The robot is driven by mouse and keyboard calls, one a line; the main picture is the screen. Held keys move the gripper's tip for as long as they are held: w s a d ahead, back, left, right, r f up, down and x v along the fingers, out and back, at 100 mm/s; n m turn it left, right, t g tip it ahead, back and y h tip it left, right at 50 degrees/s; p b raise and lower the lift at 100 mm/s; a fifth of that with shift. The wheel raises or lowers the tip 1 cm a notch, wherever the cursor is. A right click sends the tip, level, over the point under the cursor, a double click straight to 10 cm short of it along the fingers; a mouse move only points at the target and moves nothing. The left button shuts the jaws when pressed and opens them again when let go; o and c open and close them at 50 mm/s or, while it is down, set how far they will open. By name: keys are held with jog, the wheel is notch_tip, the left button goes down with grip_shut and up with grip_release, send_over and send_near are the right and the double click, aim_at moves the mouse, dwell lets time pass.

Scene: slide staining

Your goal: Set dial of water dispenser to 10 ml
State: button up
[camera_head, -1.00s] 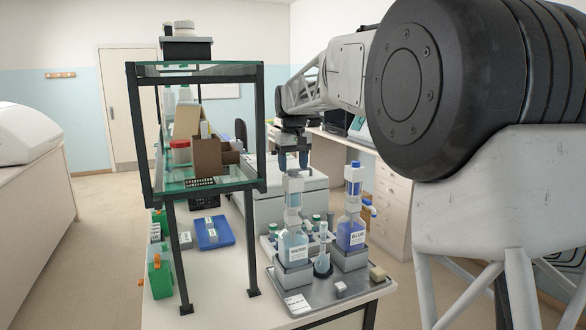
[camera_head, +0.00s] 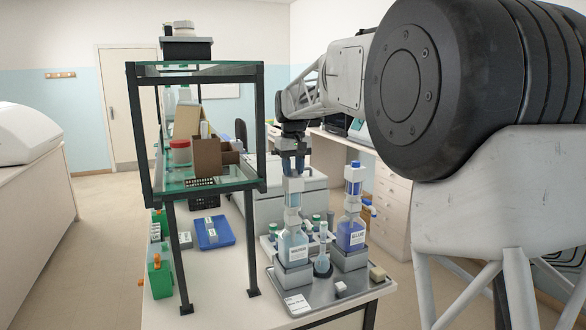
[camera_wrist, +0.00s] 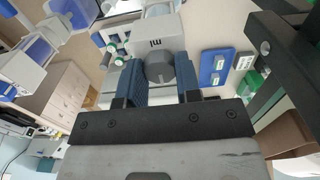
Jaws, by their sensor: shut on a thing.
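The water dispenser (camera_head: 293,249) is a bottle labelled WATER with a white pump head, standing on the grey tray. In the wrist view its white head (camera_wrist: 157,31) carries a round grey dial (camera_wrist: 159,68). My gripper (camera_head: 293,172) is at the top of the dispenser, pointing down. In the wrist view the two blue fingers of my gripper (camera_wrist: 160,78) stand on either side of the dial and are shut on it. The number at which the dial is set cannot be read.
A dispenser labelled BLUE (camera_head: 351,234) stands to the right on the same tray (camera_head: 327,292). A small flask (camera_head: 322,262) stands between the two. A glass-and-metal shelf (camera_head: 258,130) rises close on the left. A blue rack (camera_head: 214,233) lies on the bench under it.

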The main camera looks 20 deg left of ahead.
jog(key=shift+n, duration=0.5)
jog(key=n, duration=0.2)
jog(key=shift+n, duration=0.4)
jog(key=n, duration=1.4)
jog(key=o, duration=0.9)
